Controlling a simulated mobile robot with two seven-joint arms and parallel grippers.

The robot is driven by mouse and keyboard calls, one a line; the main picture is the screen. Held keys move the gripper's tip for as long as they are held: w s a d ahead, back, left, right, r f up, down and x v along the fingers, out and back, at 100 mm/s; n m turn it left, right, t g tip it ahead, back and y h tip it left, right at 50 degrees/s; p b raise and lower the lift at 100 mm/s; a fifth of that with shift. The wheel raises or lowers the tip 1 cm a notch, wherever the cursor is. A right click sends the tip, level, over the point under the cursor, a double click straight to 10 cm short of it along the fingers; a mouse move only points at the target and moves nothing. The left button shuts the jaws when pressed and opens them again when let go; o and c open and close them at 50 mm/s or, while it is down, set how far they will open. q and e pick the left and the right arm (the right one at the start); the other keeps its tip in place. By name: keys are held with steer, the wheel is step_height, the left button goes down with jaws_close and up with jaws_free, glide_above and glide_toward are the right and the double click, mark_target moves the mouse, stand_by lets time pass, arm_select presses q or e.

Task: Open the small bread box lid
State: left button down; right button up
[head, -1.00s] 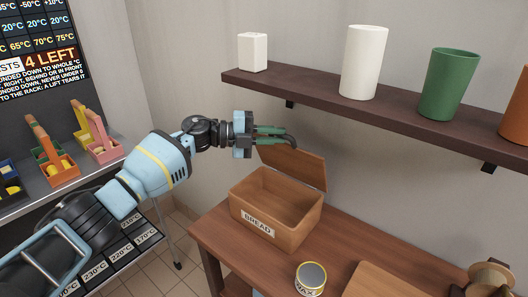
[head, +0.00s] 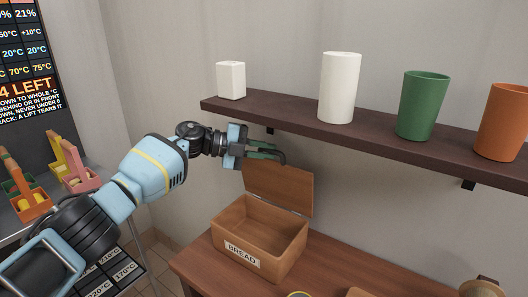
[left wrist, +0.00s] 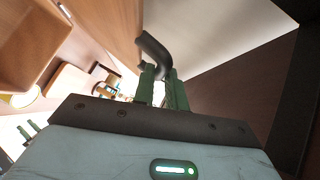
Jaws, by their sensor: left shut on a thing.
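The small bread box (head: 243,254) is brown wood with a BREAD label and stands on the wooden table. Its lid (head: 285,190) stands raised at the back, and the inside shows, looking empty. My left gripper (head: 265,152) is at the lid's top edge. Its green fingers are shut on a dark curved piece that looks like the lid's handle; this piece (left wrist: 153,50) shows better in the left wrist view, between the fingers (left wrist: 162,88). Where it joins the lid is hidden. Small green prongs (left wrist: 27,131) at lower left there may be my right gripper; their state is unclear.
A dark shelf (head: 300,121) runs along the wall close above the lid, bearing a white box (head: 231,80), a white cup (head: 339,88), a green cup (head: 422,105) and an orange cup (head: 502,122). A rack with coloured baskets (head: 28,192) stands at left.

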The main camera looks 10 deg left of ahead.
arm_select(q)
steer(key=shift+r, duration=0.35)
steer(key=c, duration=1.4)
jaws_free()
steer(key=shift+c, duration=0.2)
steer(key=shift+f, duration=0.15)
steer(key=v, duration=0.8)
steer(key=shift+d, duration=0.1)
